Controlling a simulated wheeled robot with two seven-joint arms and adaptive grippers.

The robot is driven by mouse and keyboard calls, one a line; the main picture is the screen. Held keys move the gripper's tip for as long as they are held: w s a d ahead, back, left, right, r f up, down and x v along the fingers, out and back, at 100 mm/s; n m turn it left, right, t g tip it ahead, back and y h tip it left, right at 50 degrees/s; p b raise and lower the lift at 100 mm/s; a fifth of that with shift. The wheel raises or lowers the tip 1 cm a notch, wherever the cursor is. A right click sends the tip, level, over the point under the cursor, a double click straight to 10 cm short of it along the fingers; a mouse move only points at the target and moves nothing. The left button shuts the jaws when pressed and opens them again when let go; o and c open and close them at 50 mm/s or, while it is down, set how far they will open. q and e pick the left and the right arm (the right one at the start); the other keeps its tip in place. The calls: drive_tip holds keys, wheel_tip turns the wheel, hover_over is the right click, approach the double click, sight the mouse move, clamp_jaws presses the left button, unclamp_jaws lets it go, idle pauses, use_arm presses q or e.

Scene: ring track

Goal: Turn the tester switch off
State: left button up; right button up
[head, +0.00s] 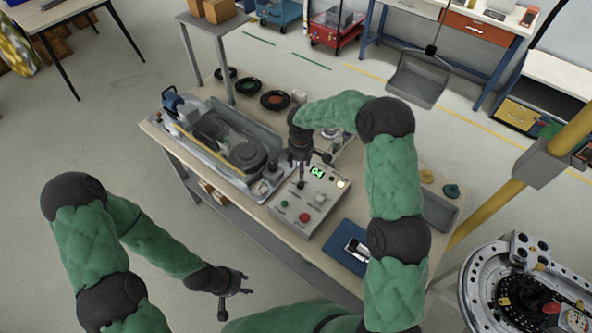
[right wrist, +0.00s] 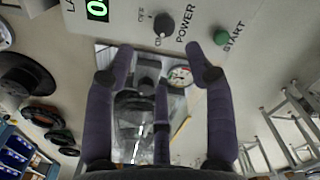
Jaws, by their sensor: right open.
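The tester is a light grey panel box (head: 322,212) on the workbench, with a lit green display (head: 317,171). Its black POWER knob (right wrist: 163,26) shows in the right wrist view, between OFF and ON labels; I cannot tell surely which it points to. The green START button (right wrist: 221,36) is right of it there. My right gripper (head: 301,172) hangs over the panel near the knob, and in the right wrist view (right wrist: 157,76) its fingers are spread and empty. The knob appears beyond their tips, apart from them. My left gripper (head: 238,295) is open and empty, low in front of the bench.
A machine in a clear-sided tray (head: 232,140) stands left of the panel. Dark round dishes (head: 275,100) sit behind.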

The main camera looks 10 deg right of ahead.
sight(300, 184)
drive_tip(key=shift+s, duration=0.15)
drive_tip(key=f, duration=1)
drive_tip(key=shift+s+f, duration=0.15)
drive_tip(key=shift+s, duration=0.1)
clamp_jaws()
